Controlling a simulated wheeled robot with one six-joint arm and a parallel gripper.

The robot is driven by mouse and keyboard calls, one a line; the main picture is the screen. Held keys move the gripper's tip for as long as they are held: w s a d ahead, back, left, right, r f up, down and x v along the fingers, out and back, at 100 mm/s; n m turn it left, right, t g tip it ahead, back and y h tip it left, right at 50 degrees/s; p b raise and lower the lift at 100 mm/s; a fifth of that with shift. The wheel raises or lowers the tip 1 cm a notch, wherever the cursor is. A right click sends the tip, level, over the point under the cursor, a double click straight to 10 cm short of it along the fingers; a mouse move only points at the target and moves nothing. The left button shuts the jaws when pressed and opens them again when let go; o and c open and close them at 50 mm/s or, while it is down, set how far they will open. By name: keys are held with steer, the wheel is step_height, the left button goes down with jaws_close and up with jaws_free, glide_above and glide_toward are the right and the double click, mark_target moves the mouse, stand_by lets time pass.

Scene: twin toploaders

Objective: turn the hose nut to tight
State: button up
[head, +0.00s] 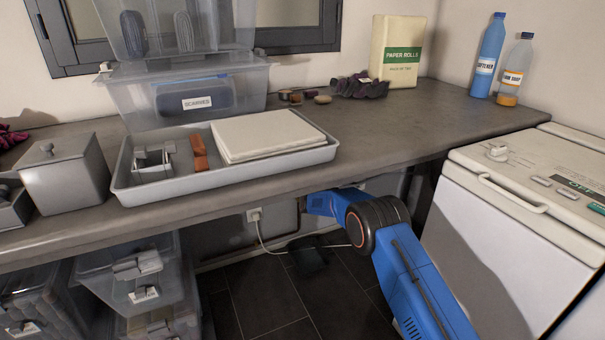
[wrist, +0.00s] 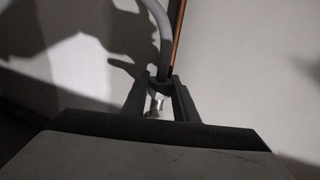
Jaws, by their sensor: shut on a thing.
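In the wrist view my gripper (wrist: 160,87) reaches towards a pale wall. Its two dark fingers are closed on the hose nut (wrist: 161,84), a small dark collar at the lower end of a grey hose (wrist: 158,32). The fingers cover the sides of the nut, so its turn position cannot be read. A small bright metal piece (wrist: 156,104) shows between the fingers. In the head view my blue arm reaches under the worktop, and the gripper, nut and hose are hidden there.
A copper pipe (wrist: 177,38) runs close beside the hose. The worktop (head: 425,118) overhangs my arm. A white toploader (head: 500,240) stands close on the right. A socket with a cable (head: 255,216) is on the wall below. Clear boxes (head: 135,275) stand at lower left.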

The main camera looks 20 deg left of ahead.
steer(key=shift+m+t+h, duration=0.8)
steer(key=shift+m+h, duration=0.3)
steer(key=shift+h, duration=0.4)
steer(key=shift+m+h, duration=0.3)
steer(key=shift+h, duration=0.2)
steer(key=o, duration=1.1)
steer(key=shift+c, duration=0.2)
steer(key=shift+s, duration=0.1)
